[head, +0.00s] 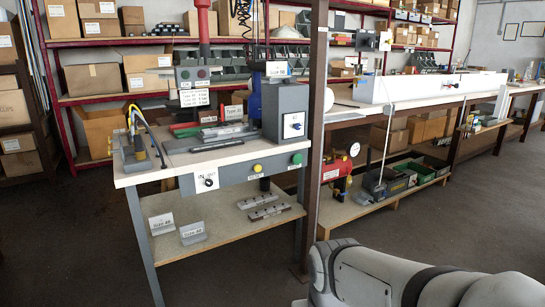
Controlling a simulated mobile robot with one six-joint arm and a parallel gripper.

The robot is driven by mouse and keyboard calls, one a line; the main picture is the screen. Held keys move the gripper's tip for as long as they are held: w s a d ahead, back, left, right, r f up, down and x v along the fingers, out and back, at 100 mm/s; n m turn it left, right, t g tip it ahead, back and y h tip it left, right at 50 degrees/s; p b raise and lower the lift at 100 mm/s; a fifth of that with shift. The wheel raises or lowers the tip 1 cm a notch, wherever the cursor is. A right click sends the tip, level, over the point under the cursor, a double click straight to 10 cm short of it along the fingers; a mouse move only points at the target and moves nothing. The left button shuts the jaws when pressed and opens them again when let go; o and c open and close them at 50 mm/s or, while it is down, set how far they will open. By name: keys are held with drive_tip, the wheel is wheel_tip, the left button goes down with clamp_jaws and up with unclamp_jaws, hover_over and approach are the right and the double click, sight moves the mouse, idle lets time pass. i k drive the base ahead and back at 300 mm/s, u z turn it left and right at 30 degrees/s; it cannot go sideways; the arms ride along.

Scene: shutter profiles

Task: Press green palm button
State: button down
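The green palm button (297,159) is on the front panel of the grey workbench (232,178), near its right end. A yellow button (257,168) sits to its left on the same panel. Further left is a black rotary switch (207,182) on a white plate marked IN/OUT. The green button is unobstructed in the head view. White and dark links of my own arm show at the bottom right, apart from the bench. My gripper is not in view.
A brown upright post (316,110) stands just right of the bench. A lower shelf (220,222) carries metal blocks and size signs. A long second bench (440,92) extends right. Open grey floor (450,235) lies in front. Shelves of cardboard boxes (92,79) stand behind.

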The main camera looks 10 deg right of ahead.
sight(297, 158)
drive_tip(key=z, duration=0.1)
drive_tip(key=i, duration=1.5)
drive_tip(key=u, duration=0.7)
